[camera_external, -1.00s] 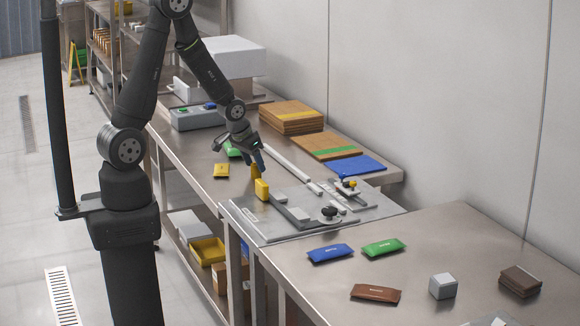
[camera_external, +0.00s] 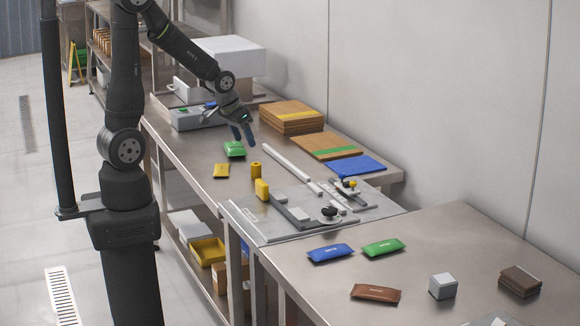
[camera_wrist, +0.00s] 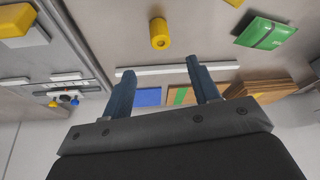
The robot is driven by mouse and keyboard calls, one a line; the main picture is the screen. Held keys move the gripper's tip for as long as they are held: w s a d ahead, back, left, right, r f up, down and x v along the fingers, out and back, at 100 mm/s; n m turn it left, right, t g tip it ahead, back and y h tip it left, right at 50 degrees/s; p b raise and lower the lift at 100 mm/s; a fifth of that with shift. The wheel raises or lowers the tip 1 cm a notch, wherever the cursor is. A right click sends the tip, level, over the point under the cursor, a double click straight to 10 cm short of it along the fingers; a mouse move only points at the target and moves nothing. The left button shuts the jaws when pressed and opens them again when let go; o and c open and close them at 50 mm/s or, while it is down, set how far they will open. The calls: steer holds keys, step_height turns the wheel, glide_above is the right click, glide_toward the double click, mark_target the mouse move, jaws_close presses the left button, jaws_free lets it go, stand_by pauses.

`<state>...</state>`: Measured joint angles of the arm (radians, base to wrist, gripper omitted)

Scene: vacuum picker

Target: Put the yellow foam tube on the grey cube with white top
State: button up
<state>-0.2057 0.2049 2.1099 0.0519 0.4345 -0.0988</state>
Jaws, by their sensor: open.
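The yellow foam tube (camera_external: 255,169) stands upright on the steel table in the external view, between the yellow packet and the long grey bar. In the wrist view the tube (camera_wrist: 159,34) shows its end hole and lies beyond the fingertips, apart from them. The grey cube with a lighter top (camera_external: 443,287) sits on the near table at the right, between the brown packets. My gripper (camera_external: 243,136) is open and empty above the table, behind the tube. In the wrist view my gripper's two blue fingers (camera_wrist: 160,77) are spread apart with nothing between them.
A green packet (camera_external: 234,149) lies below my gripper, and a yellow packet (camera_external: 221,171) lies nearby. A metal fixture plate (camera_external: 262,229) with a yellow block (camera_external: 262,190) lies between tube and cube. Blue (camera_external: 330,253) and green (camera_external: 383,247) packets lie near the cube.

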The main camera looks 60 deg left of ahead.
mark_target(256, 171)
stand_by(0.3)
